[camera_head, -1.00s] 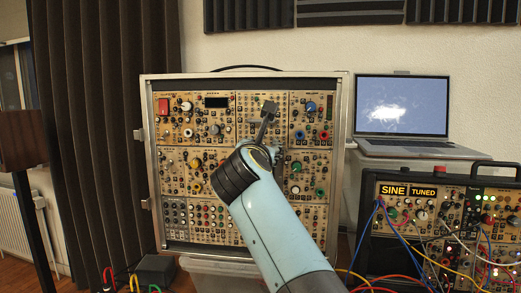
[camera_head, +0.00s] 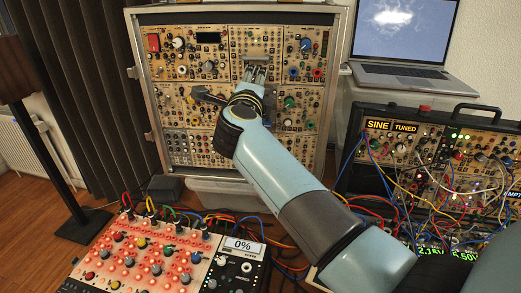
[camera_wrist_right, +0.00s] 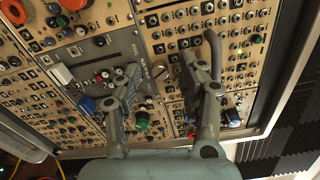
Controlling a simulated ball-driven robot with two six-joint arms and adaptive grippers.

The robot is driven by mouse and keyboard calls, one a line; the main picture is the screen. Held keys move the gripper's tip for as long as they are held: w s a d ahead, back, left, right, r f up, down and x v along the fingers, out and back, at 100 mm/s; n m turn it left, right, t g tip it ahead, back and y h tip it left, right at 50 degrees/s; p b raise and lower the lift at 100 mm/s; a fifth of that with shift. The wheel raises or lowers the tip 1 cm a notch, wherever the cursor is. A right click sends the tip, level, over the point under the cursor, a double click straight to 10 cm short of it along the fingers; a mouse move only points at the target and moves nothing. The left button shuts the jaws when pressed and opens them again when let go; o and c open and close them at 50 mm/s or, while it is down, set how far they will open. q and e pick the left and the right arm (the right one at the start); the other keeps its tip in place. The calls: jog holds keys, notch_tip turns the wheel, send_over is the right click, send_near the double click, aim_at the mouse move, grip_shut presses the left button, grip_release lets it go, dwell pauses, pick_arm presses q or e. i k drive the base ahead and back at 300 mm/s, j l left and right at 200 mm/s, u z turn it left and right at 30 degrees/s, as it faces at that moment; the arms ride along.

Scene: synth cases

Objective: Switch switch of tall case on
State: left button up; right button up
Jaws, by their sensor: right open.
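The tall case (camera_head: 338,60) is a silver-edged upright rack full of tan modules, in the middle of the head view. A red switch (camera_head: 153,42) sits at its upper left; its position, on or off, is too small to tell. My right gripper (camera_head: 257,66) is open and empty in front of the upper middle modules, right of the red switch. In the right wrist view its two fingers (camera_wrist_right: 160,70) are spread before the panel of knobs and sockets. I cannot tell whether they touch it. My left gripper is not in view.
A laptop (camera_head: 404,76) stands at the right, above a lower case (camera_head: 470,120) with many cables. A lit control box (camera_head: 150,255) with a "0%" display and cables is at the front left. A speaker stand (camera_head: 50,160) stands far left.

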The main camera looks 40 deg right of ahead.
aim_at(153, 38)
jog(key=k+j, duration=0.7)
jog(key=k, duration=0.15)
